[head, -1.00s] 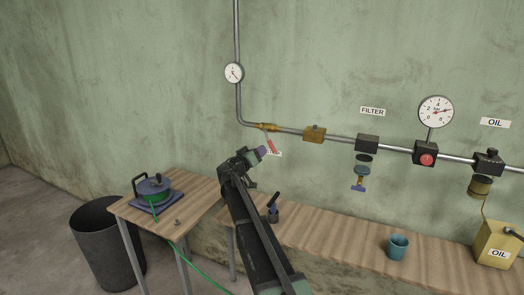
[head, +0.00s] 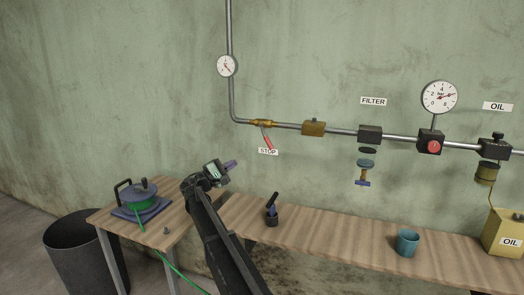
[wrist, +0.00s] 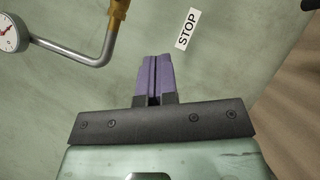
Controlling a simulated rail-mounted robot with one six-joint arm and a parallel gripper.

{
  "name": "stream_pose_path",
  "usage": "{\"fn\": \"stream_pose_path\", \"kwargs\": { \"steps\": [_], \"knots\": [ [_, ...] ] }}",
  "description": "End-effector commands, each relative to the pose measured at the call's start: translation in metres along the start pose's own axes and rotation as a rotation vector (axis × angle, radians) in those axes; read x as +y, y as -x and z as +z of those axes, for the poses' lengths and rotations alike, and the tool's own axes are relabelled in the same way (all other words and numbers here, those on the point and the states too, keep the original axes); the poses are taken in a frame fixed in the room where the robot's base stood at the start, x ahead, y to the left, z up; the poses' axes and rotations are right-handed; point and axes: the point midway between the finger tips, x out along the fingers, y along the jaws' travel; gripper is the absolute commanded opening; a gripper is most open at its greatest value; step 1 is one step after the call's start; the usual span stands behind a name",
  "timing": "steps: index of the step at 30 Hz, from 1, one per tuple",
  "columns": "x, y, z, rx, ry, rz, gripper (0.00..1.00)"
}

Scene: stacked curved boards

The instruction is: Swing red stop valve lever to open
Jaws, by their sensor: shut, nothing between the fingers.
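The red stop valve lever (head: 267,142) hangs from the brass valve (head: 263,123) on the wall pipe and slants down and to the right. Its tip is just above the STOP label (head: 268,152). My gripper (head: 231,164) is below and to the left of the lever, apart from it. In the wrist view the purple fingers (wrist: 153,80) are together with nothing between them. That view also shows the STOP label (wrist: 187,28) to the right of the fingers and part of the brass fitting (wrist: 119,10) at the top; the red lever is not visible there.
The pipe carries a small gauge (head: 227,66), a brass block (head: 313,128), the filter (head: 370,135) and a red-button block (head: 431,142). The wall around the lever is clear.

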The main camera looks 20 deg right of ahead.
Motion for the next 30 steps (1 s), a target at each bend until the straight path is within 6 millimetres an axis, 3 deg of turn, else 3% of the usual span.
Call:
{"fn": "stream_pose_path", "kwargs": {
  "steps": [8,20,24,30],
  "knots": [
    [0.001,-0.016,0.001,-0.001,0.008,-0.001,0.00],
    [0.003,-0.101,0.000,0.000,0.007,-0.001,0.00],
    [0.003,-0.118,0.019,0.002,0.007,0.000,0.00],
    [0.001,-0.129,0.028,0.003,0.005,0.000,0.00]
  ]
}}
